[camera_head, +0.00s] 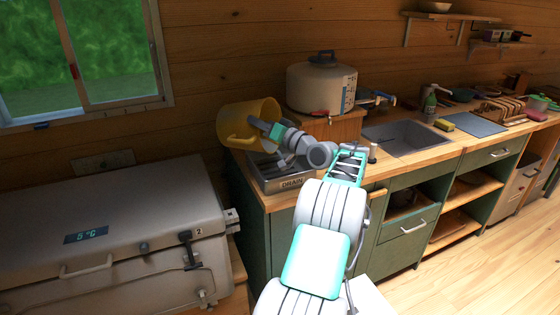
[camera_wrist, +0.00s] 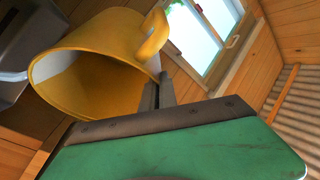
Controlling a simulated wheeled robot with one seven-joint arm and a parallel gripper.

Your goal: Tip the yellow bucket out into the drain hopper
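The yellow bucket (camera_head: 232,121) is up in the air at the back left end of the counter, tipped on its side. It also shows in the wrist view (camera_wrist: 110,35), with its mouth toward the lower left and part of its inside visible. I see no contents in that part. My gripper (camera_head: 268,129) is at the bucket's right side. Its fingers (camera_wrist: 158,92) are close together against the bucket; the exact grip point is partly hidden. The drain hopper (camera_head: 292,184), a metal basin marked DRAIN, is set in the counter below and right of the bucket, partly covered by my arm.
A white lidded tank (camera_head: 318,88) stands on a wooden block behind the hopper. A sink (camera_head: 405,138) lies to the right. A large grey chest (camera_head: 110,235) stands at the left. The window (camera_head: 85,60) is on the wall above it.

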